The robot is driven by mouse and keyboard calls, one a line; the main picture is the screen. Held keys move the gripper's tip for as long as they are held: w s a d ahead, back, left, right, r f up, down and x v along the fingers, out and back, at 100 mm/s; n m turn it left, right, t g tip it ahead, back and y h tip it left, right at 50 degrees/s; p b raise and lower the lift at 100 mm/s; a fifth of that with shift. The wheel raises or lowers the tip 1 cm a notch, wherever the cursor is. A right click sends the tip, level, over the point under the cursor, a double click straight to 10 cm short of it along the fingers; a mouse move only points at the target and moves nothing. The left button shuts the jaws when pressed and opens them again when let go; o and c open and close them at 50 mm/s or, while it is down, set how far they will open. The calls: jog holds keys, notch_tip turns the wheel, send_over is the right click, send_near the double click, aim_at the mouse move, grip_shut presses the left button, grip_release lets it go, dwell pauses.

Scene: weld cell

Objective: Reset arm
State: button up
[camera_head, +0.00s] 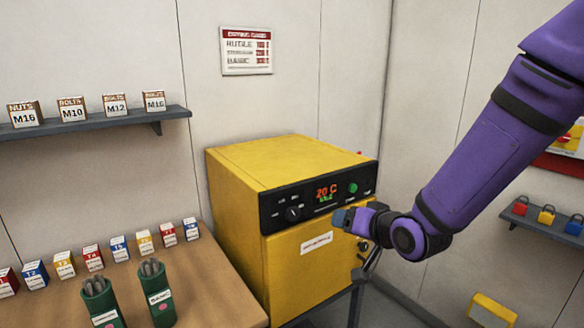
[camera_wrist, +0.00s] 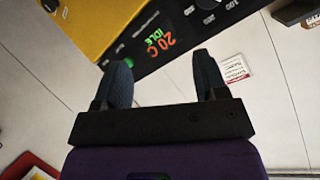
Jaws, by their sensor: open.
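My purple arm comes in from the upper right in the head view. My gripper (camera_head: 342,218) is in front of the right part of the yellow oven, close to its black control panel (camera_head: 318,193). In the wrist view my gripper (camera_wrist: 164,82) shows two dark fingers spread apart with nothing between them. The panel's display (camera_wrist: 160,43) shows there beyond the fingertips, reading 20 C and IDLE. I cannot tell the exact gap between gripper and panel.
The yellow oven (camera_head: 240,165) stands beside a wooden table (camera_head: 215,290) with small labelled boxes and two green rod holders (camera_head: 100,303). A wall shelf (camera_head: 90,123) holds several boxes. Another shelf (camera_head: 545,222) at right carries padlocks. A yellow object (camera_head: 492,308) is at lower right.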

jog(key=s+d+r+g+h, duration=0.2)
jog(key=s+d+r, duration=0.3)
jog(key=s, duration=0.3)
jog(key=s+d+r+g+h, duration=0.2)
jog(key=s+d+r, duration=0.3)
jog(key=s, duration=0.4)
jog(key=s+d+r+g+h, duration=0.2)
jog(key=s+d+r, duration=0.2)
jog(key=s+d, duration=0.3)
jog(key=shift+s+r+n+g, duration=0.3)
jog(key=shift+s+r+n, duration=0.1)
jog(key=shift+s, duration=0.5)
